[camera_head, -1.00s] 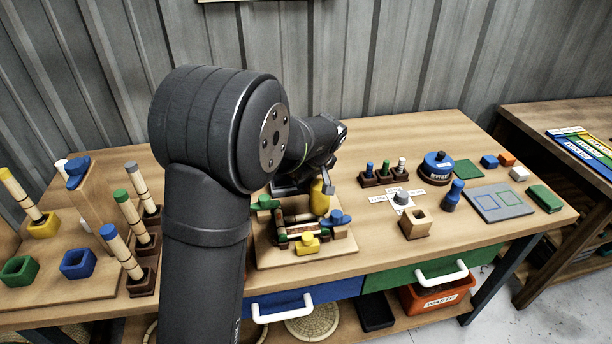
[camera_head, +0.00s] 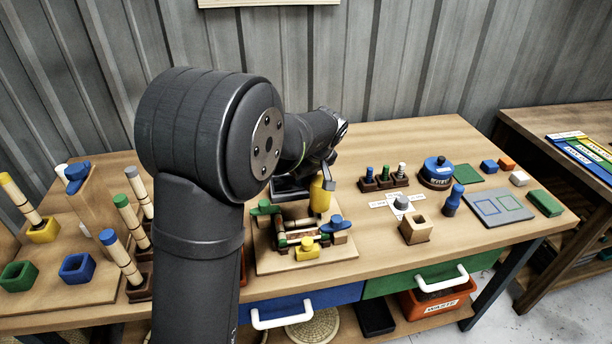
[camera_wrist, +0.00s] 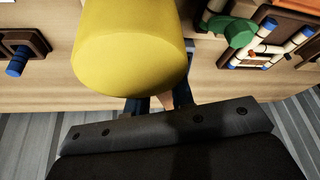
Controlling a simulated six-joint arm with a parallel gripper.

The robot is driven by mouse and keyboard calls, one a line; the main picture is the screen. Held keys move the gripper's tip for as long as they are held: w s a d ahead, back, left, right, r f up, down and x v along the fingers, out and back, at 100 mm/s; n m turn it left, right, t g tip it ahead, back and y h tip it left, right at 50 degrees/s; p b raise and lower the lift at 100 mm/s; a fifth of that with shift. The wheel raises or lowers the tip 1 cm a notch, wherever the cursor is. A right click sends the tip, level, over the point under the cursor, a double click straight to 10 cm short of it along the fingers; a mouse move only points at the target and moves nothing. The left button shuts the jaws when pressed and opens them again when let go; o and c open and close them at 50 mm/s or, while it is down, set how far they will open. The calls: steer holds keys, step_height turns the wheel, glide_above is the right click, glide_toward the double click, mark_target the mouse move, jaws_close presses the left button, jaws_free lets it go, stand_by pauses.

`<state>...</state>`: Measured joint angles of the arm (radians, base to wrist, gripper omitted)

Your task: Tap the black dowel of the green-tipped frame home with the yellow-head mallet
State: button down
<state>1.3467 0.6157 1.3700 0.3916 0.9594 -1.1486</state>
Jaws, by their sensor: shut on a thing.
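My gripper (camera_wrist: 165,103) is shut on the mallet; its handle is mostly hidden behind the head in the wrist view. The yellow mallet head (camera_wrist: 130,48) fills the upper left of the wrist view. In the head view, the mallet head (camera_head: 320,194) hangs just above the back right of the rattan assembly; I cannot tell whether it touches. The rattan frame (camera_head: 298,234) lies on a wooden board (camera_head: 277,263) among green, blue and yellow holders. A green piece (camera_wrist: 239,32) and blue-ended sticks (camera_wrist: 266,27) show in the wrist view. I cannot make out the black dowel.
Rattan sticks stand in coloured sockets at the left. A rack of small pegs (camera_head: 384,183), a wooden block with a hole (camera_head: 416,229) and a blue round weight (camera_head: 437,173) stand to the right.

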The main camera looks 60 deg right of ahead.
steer(key=shift+f, duration=0.1)
stand_by(0.3)
steer(key=shift+f, duration=1.65)
steer(key=shift+r, duration=0.1)
steer(key=shift+r, duration=1.7)
steer(key=shift+f, duration=0.35)
steer(key=shift+f, duration=0.1)
steer(key=shift+f, duration=1.85)
